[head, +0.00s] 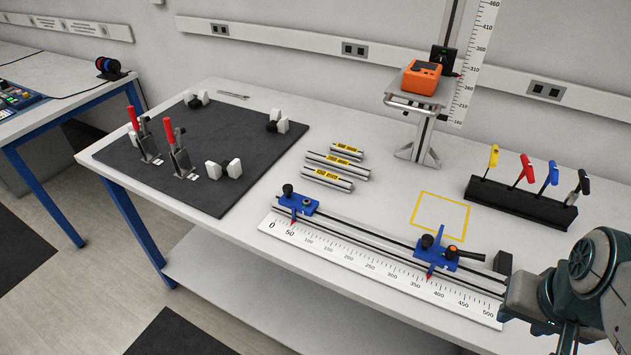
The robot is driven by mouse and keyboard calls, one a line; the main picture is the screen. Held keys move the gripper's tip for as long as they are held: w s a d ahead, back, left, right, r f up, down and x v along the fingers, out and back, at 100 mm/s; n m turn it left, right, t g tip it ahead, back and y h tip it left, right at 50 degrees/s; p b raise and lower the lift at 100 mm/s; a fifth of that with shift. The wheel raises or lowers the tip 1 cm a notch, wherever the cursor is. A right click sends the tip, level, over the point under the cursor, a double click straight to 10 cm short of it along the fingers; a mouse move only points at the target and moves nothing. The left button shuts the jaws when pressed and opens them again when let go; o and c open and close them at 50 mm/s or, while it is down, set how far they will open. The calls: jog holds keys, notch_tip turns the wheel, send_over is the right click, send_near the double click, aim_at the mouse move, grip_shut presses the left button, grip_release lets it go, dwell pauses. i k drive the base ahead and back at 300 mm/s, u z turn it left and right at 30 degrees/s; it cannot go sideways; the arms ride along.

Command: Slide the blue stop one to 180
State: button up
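Two blue stops sit on a pair of dark rails (360,235) behind a white ruler (345,258) marked 0 to 500. The left blue stop (300,205) has a black knob, and its red pointer is near the 50 mark. I cannot read which stop is number one. Part of my arm shows at the lower right, beside the ruler's 500 end; my gripper's fingers are not visible.
A black end block (503,263) stands at the rails' right end. Behind are several-handled tool rack (520,205), a yellow taped square (440,212), silver cylinders (328,180), a height stand (418,152) with an orange device (421,80), and a dark mat (215,140) with red-handled clamps (180,158).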

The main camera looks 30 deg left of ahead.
aim_at(291, 200)
jog(key=k, duration=0.3)
jog(key=u, duration=2.65)
jog(key=k, duration=0.25)
jog(key=z, duration=1.2)
jog(key=i, duration=0.5)
jog(key=k, duration=0.95)
jog(key=u, duration=0.7)
jog(key=i, duration=0.75)
jog(key=u, duration=0.1)
